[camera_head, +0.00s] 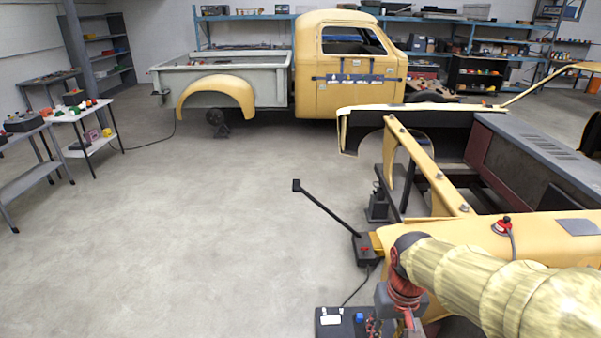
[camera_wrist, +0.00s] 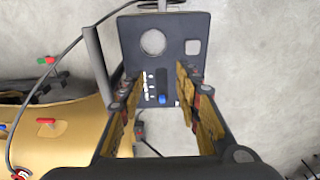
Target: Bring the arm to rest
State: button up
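My arm (camera_head: 500,280), in a mottled yellow cover, reaches in from the lower right of the head view. Its wrist end, with a red ribbed part, points down near the bottom edge. The fingers are hard to make out there. In the wrist view my gripper (camera_wrist: 159,82) is open, its two fingers with yellowish pads well apart. Nothing is held between them. Beyond the fingertips is a dark panel (camera_wrist: 184,25) with a round grey patch, white labels and a blue knob. The panel also shows at the bottom of the head view (camera_head: 328,329); its gap to the fingers is unclear.
A yellow vehicle shell (camera_head: 560,232) stands close on the right, under my arm. A black box (camera_head: 365,248) with a slanted rod stands beside it. A yellow truck cab (camera_head: 345,92) is at the back, tables (camera_head: 75,114) at the left. The middle floor is clear.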

jog(key=s+r+t+b, duration=0.4)
jog(key=s+r+b, duration=0.1)
jog(key=s, duration=0.5)
jog(key=shift+s+r+t, duration=0.35)
jog(key=shift+r+t, duration=0.05)
